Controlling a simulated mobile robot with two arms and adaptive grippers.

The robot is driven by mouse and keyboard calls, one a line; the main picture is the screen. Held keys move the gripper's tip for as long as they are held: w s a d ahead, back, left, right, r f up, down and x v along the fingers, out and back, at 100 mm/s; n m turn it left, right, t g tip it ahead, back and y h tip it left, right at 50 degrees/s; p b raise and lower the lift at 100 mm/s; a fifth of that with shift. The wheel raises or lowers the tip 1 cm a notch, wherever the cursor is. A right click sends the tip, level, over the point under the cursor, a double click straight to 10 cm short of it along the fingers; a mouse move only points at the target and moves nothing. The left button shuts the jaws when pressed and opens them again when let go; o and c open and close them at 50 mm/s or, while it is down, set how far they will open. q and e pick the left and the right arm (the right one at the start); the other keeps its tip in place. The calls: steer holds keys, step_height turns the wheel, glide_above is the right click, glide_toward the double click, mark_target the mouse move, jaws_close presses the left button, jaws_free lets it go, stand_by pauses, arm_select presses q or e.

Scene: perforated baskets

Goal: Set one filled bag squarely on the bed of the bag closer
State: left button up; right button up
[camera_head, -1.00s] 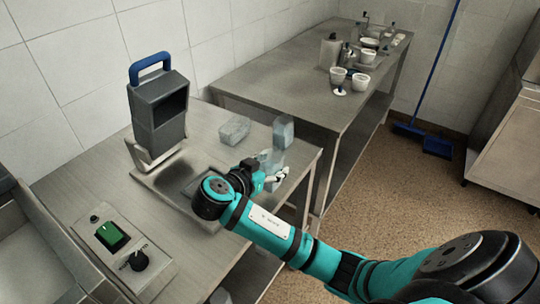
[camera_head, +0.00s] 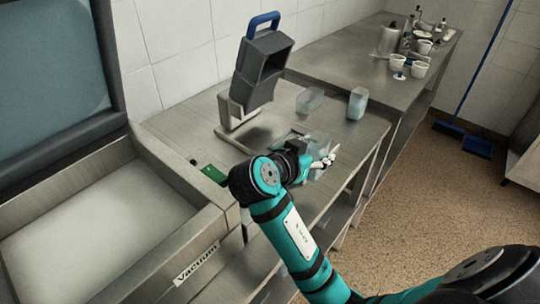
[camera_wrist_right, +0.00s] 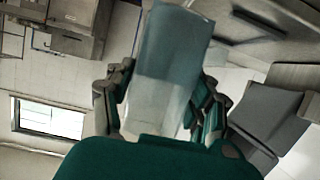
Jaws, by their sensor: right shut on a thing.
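A translucent bag with blue-grey filling (camera_wrist_right: 165,75) stands between the fingers of my right gripper (camera_wrist_right: 160,105), which is shut on it in the right wrist view. In the head view the right gripper (camera_head: 322,164) is over the steel table, and the held bag (camera_head: 318,140) shows partly behind it. My left gripper is out of view.
A grey device with a blue handle (camera_head: 262,68) stands on the table (camera_head: 215,105) between the machine and the bags. A green switch (camera_head: 213,174) is near my right arm. The back counter (camera_head: 350,65) holds several white cups. A blue broom (camera_head: 478,146) stands on the floor.

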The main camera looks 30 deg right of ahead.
steer(key=shift+w+d, duration=0.15)
steer(key=shift+w, duration=0.1)
steer(key=w+d+f+p, duration=0.1)
steer(key=w, duration=0.4)
steer(key=w+d+f+p, duration=0.1)
steer(key=w+d+f, duration=0.1)
steer(key=w, duration=0.2)
steer(key=w+d+f+p, duration=0.1)
steer(key=w+d, duration=0.1)
steer(key=w, duration=0.3)
steer(key=shift+w+f+p, duration=0.15)
steer(key=shift+w+p, duration=0.2)
steer(key=shift+f, duration=0.65)
steer(key=o, duration=0.9)
steer(key=shift+c, duration=0.2)
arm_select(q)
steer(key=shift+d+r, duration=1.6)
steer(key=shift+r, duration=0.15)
arm_select(e)
steer(key=o, duration=0.4)
